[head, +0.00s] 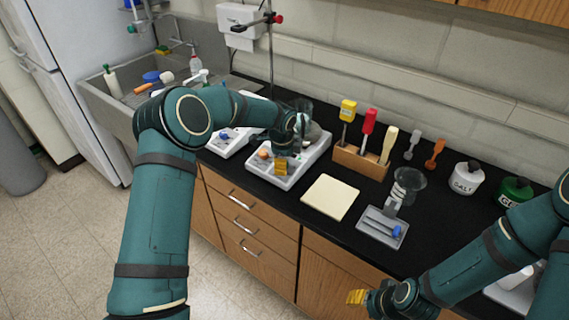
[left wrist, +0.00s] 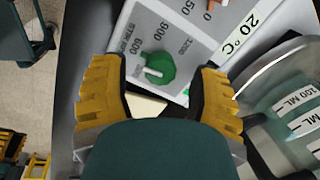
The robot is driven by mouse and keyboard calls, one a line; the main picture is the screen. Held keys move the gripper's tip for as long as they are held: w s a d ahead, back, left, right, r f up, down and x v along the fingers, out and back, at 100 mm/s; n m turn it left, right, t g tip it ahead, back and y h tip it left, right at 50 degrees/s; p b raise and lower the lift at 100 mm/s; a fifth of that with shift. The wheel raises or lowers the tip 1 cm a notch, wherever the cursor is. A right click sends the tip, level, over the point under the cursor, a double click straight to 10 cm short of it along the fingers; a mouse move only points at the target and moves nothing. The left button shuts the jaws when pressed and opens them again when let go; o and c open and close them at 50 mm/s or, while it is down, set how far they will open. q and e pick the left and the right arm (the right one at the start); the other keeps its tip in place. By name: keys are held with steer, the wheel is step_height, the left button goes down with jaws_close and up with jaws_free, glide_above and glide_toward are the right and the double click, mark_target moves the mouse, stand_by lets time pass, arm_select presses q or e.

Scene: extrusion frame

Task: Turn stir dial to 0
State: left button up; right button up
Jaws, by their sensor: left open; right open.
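The stir dial (left wrist: 155,69) is a green round knob with a pale pointer bar, on a grey panel printed with speed numbers such as 600, 900 and 1200. The panel belongs to a white hot plate stirrer (head: 285,182) on the black counter. My left gripper (head: 281,167) is over the front of this device. In the left wrist view its two yellow fingers are open, one on each side of the dial, and I cannot tell whether they touch it. In the head view the gripper hides the dial. My right gripper (head: 357,297) is open and empty, low in front of the cabinets.
An orange knob (head: 263,154) is left of my left gripper. Glassware with volume marks (left wrist: 295,115) is close to its right finger. A second white device (head: 228,140) stands left. A cream pad (head: 331,197), a scale (head: 382,228) and a wooden tool rack (head: 359,162) stand right.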

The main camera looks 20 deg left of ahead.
arm_select(q)
steer(key=shift+w+f, duration=0.2)
steer(key=shift+f, duration=0.6)
steer(key=shift+o, duration=0.2)
jaws_close()
